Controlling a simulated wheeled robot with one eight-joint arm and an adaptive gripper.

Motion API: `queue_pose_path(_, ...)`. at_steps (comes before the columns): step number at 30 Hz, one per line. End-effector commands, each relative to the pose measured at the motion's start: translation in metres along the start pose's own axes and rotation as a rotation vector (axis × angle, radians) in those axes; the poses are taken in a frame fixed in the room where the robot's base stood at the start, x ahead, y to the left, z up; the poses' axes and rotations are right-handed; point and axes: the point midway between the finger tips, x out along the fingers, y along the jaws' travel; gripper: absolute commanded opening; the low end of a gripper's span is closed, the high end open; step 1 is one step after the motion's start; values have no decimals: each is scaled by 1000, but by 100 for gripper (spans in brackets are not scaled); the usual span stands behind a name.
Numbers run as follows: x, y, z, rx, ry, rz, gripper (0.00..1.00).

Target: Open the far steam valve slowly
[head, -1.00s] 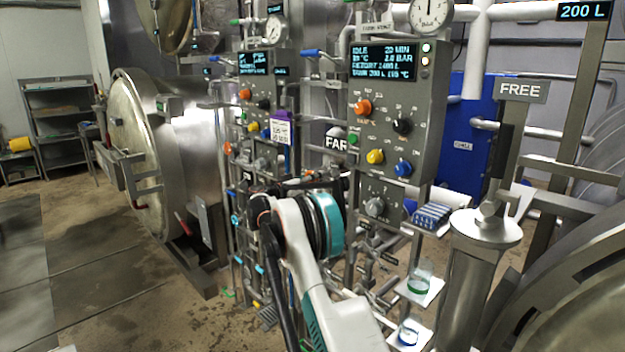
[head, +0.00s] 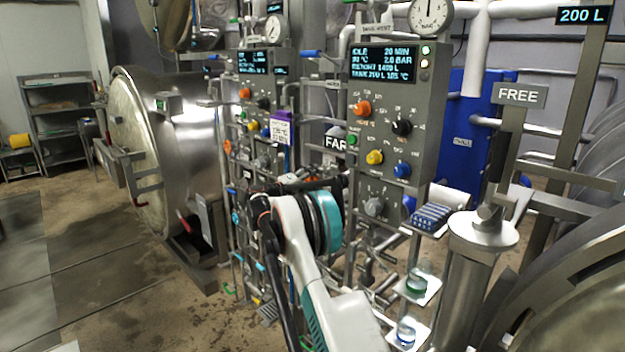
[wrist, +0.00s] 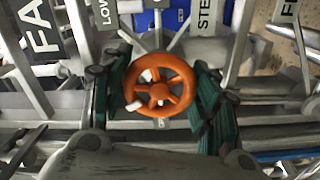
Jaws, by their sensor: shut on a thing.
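An orange spoked handwheel (wrist: 160,92) sits in the middle of the wrist view, facing the camera. My gripper (wrist: 161,100) has its teal-lined fingers on the left and right of the wheel's rim and is shut on it. Labels above the wheel are partly cut off; one reads "STE" (wrist: 207,15) and one "LOW" (wrist: 105,12). A large "FA" sign (wrist: 40,30) is at the left. In the head view the "FAR" sign (head: 336,143) hangs behind my arm, and my arm hides the gripper and wheel.
A grey control panel (head: 385,190) with knobs and a lit screen stands right of my arm, with pipes below. A round retort door (head: 135,150) is at left. A metal column (head: 470,270) under the "FREE" sign (head: 521,95) stands at right.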

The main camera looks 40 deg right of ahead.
Motion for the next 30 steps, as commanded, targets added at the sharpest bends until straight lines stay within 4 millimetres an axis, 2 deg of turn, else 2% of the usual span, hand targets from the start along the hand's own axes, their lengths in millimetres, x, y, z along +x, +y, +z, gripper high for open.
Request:
queue_pose_path(21,0,2,-2,-676,3,2,31)
queue_pose_path(30,0,2,-2,-905,3,2,31)
